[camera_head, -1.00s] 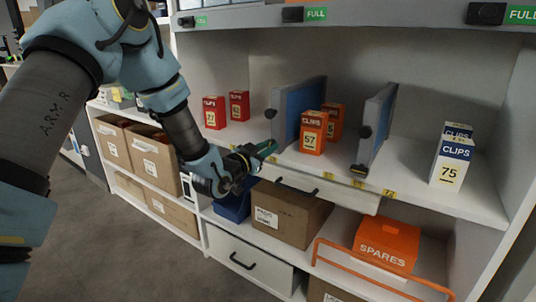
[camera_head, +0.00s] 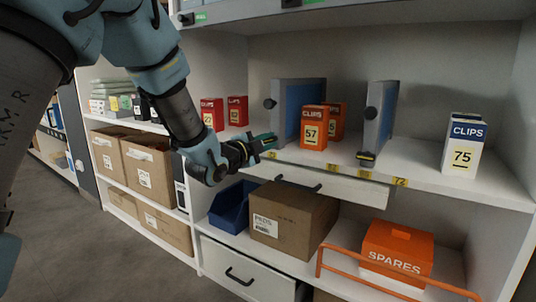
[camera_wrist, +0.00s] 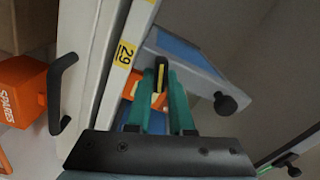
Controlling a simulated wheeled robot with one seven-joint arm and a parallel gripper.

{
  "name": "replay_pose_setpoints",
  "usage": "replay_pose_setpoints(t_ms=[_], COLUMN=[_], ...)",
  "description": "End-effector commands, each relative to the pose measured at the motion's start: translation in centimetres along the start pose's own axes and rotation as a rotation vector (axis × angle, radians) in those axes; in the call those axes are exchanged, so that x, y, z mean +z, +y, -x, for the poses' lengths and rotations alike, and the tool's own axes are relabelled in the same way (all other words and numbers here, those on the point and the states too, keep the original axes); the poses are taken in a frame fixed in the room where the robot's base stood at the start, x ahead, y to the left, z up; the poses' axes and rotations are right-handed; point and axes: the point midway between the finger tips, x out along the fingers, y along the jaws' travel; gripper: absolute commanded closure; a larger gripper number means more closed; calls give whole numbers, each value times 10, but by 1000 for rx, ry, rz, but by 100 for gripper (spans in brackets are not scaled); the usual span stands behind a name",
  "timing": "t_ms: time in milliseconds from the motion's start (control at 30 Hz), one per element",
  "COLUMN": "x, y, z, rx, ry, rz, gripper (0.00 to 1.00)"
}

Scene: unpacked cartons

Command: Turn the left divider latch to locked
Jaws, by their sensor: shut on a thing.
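The left divider (camera_head: 290,110) is a blue panel in a grey frame, upright on the shelf, with a black knob (camera_head: 269,103) on its front edge. It also shows in the wrist view (camera_wrist: 185,55). My gripper (camera_head: 267,142) is at the foot of its front edge. In the wrist view, my green fingers (camera_wrist: 165,95) are closed around the left divider latch (camera_wrist: 161,75), a small black piece with a yellow stripe. The fingers partly hide the latch, and its locked or unlocked position cannot be told.
A right divider (camera_head: 380,115) with its own black latch (camera_head: 366,155) stands to the right. Orange clips boxes (camera_head: 314,128) stand between the dividers; red boxes (camera_head: 212,115) are left. Below are a pull-out panel with a handle (camera_head: 300,184), a carton (camera_head: 290,215) and an orange spares box (camera_head: 397,250).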

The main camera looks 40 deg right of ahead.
Motion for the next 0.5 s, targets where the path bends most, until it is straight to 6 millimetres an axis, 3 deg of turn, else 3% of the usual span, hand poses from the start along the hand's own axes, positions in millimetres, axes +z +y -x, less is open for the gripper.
replay_pose_setpoints(t_ms=[500], x=[0], y=[4], z=[0], rx=[1], ry=[2], rz=[-324], gripper=[100])
